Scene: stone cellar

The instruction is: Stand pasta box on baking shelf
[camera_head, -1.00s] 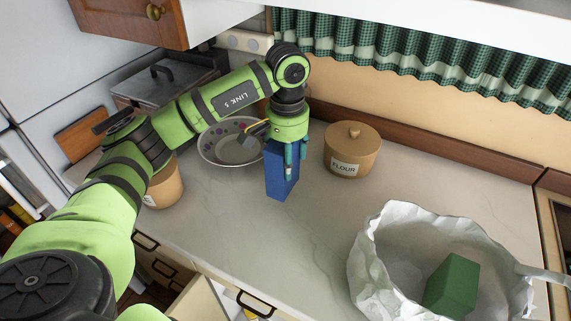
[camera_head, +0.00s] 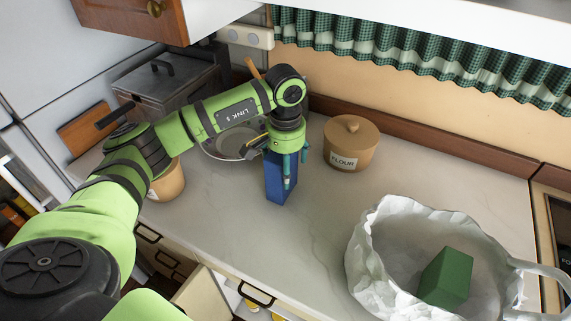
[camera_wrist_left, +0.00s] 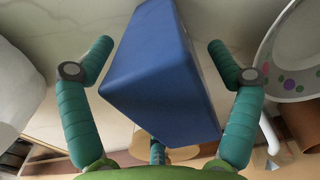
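A plain blue box (camera_head: 279,182) stands upright on the counter; no label shows, so I cannot tell whether it is the pasta box. A green box (camera_head: 446,278) sits in a crumpled white bag (camera_head: 365,250) at the lower right. My left gripper (camera_head: 293,165) points down over the blue box. In the left wrist view, its teal fingers (camera_wrist_left: 160,52) are open on either side of the box (camera_wrist_left: 160,75), with gaps visible between them and it. My right gripper is not in view. I cannot make out a baking shelf.
A tan flour canister (camera_head: 351,148) stands right of the blue box. A spotted bowl (camera_head: 232,143) is partly hidden behind my left arm. Another tan canister (camera_head: 168,183) stands at left. A metal bin (camera_head: 165,80) is at the back. The middle counter is clear.

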